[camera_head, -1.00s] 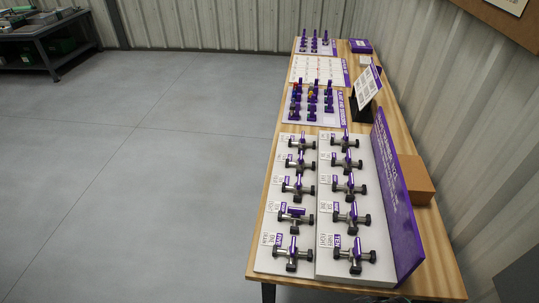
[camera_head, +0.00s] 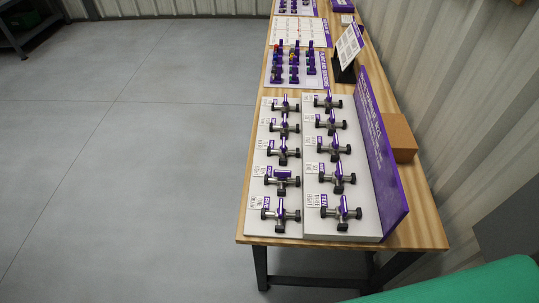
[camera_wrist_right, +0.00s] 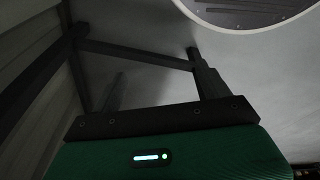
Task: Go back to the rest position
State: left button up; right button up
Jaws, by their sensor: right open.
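My right gripper (camera_wrist_right: 160,76) shows in the right wrist view, with its two dark fingers apart and nothing between them. It points over the grey floor near the dark legs of the wooden table. Neither gripper shows in the head view. A green rounded part of mine (camera_head: 475,286) enters the head view at the bottom right, near the table's front end. My left gripper is out of sight.
The wooden table (camera_head: 425,237) carries a white double board (camera_head: 252,222) with several valve-like fittings and an upright purple sign (camera_head: 375,150). A brown box (camera_head: 398,137) stands behind the sign. Grey floor (camera_head: 120,180) lies open at left. A corrugated wall (camera_head: 440,80) runs along the right.

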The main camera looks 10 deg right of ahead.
jog(key=s+d+f, duration=0.2)
jog(key=s+f, duration=0.9)
jog(key=s, duration=0.3)
jog(key=shift+d+g, duration=0.35)
jog(key=shift+g, duration=0.05)
